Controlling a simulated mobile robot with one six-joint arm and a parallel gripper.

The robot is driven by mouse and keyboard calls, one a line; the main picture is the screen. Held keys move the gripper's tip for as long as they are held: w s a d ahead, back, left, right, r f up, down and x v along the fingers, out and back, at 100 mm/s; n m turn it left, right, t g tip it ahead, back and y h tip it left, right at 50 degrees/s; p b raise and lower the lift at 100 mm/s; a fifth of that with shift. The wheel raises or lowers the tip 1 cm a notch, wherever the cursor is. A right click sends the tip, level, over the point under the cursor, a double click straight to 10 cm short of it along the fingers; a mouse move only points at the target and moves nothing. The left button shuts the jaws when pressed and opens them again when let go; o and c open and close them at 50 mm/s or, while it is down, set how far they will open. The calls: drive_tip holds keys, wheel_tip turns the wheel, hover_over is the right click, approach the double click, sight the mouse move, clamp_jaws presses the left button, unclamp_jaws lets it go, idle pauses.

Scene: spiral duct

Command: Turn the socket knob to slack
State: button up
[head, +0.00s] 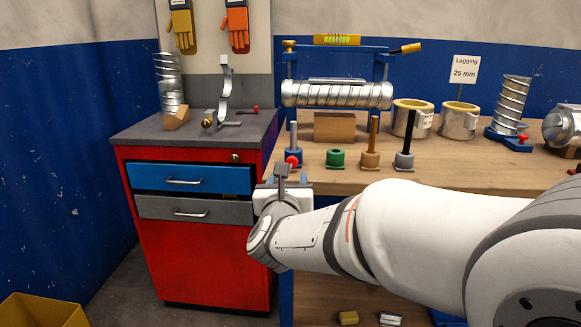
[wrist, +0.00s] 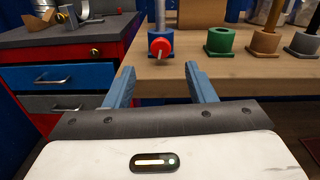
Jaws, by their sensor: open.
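The socket knob is a red round knob (wrist: 160,48) with a white pointer line that points down in the wrist view. It sits on the front of a blue socket (wrist: 155,33) that holds an upright grey rod, near the front edge of the wooden bench. In the head view the knob (head: 292,160) shows just above my gripper (head: 281,170). In the wrist view my gripper (wrist: 158,76) is open and empty, its two blue-grey fingers apart, short of the knob and apart from it. Any scale marking is too small to read.
Green (head: 336,158), tan (head: 371,159) and grey (head: 404,160) sockets stand in a row to the right. A spiral duct (head: 336,95) lies across a blue frame behind, above a wooden block (head: 334,127). A red cabinet (head: 205,255) stands at the left.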

sight(291, 162)
drive_tip(key=w, duration=0.7)
drive_tip(key=shift+w+d, duration=0.15)
drive_tip(key=shift+w, duration=0.2)
drive_tip(key=shift+c, duration=0.2)
drive_tip(key=c, duration=0.9)
drive_tip(key=shift+c, duration=0.2)
drive_tip(key=shift+b, duration=0.5)
drive_tip(key=shift+f+n+b, duration=0.1)
drive_tip(key=shift+n+b, duration=0.6)
drive_tip(key=shift+n, duration=0.3)
drive_tip(key=shift+n+b, duration=0.6)
drive_tip(key=shift+n, duration=1.2)
